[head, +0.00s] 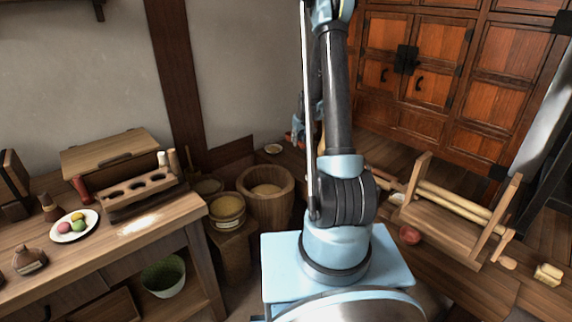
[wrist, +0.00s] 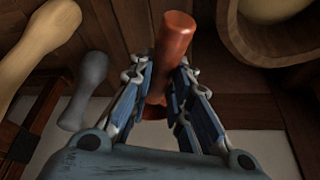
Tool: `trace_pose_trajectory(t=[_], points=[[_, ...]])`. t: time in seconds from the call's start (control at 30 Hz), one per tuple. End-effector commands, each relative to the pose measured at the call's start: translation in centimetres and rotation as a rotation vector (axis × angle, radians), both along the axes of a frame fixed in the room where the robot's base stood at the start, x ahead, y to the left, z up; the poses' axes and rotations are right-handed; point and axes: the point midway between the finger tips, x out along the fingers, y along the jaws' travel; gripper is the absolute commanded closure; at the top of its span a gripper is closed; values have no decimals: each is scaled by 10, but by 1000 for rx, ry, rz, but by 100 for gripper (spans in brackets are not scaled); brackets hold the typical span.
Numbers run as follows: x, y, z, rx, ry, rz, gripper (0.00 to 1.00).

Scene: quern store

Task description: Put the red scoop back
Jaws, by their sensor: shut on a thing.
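My gripper (wrist: 160,78) is shut on a red-brown, round-ended handle in the wrist view, which I take to be the red scoop (wrist: 172,48). The handle stands out beyond the fingertips, and its other end is partly hidden between the fingers. In the head view my arm covers most of the gripper; only bits of blue and red show behind the arm. Whether the scoop touches anything else cannot be told.
A tan, bulb-ended piece (wrist: 45,40) and a grey one (wrist: 85,85) are left of the gripper in the wrist view. A wooden tub (head: 268,188) stands in the corner. The left table holds a holed wooden rack (head: 140,194) and a plate (head: 62,232). A wooden frame (head: 440,232) stands right.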

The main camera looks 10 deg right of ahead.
Motion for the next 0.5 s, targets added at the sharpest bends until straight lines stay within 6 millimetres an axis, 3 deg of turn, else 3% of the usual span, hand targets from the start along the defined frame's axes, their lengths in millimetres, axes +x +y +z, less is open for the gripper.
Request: trace_pose_trajectory(t=[0.2, 0.5], points=[[33, -2, -36, 8, -8, 207, 100], [48, -1, -60, 12, -25, 334, 100]])
